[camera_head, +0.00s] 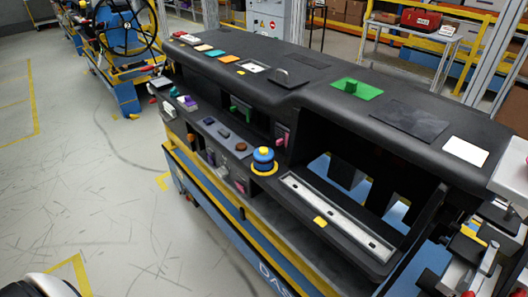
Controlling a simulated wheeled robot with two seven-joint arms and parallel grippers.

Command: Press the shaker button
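The black dashboard module (330,105) stands on a blue and yellow stand across the middle of the view. No readable label marks any control as the shaker button. A grey panel with small dark and blue controls (223,136) lies left of the blue button. A white and black part at the bottom left seems to be mine; my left gripper is not visible. What seems to be my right gripper (480,262) is at the lower right edge, cut off, apart from the blue button.
A white slotted strip (335,216) and an open recess lie right of the blue button. A green piece (356,89) and coloured tiles lie on the module's top. A steering wheel (126,27) stands behind left. The floor at left (90,170) is clear.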

